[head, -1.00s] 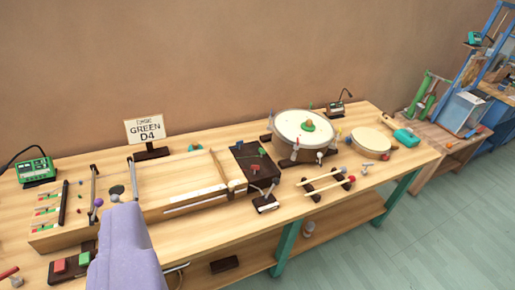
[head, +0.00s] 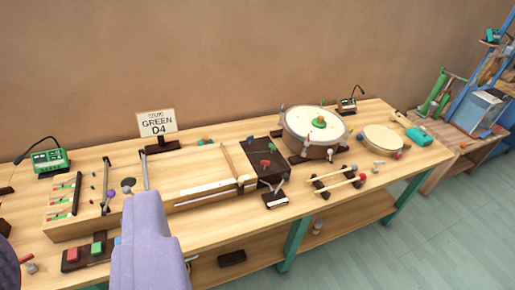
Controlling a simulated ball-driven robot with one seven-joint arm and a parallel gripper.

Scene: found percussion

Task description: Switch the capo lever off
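The long wooden string box (head: 190,182) lies on the workbench, left of centre. Two slim metal bars cross its left half: one (head: 106,178) near a purple knob (head: 111,194), the other (head: 144,172) right of a dark round hole (head: 128,185). No label shows which is the capo lever; the knobbed one may be it, and its setting is too small to tell. My lavender arm (head: 148,240) rises from the bottom edge and ends just in front of the box, below the right bar. My gripper's fingers do not show, and contact cannot be told.
A green device (head: 48,161) stands at the left; a red and green button block (head: 88,250) lies at the front. A sign (head: 157,124) stands behind the box. A drum (head: 316,130) and mallets (head: 338,185) are to the right. Floor is clear front right.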

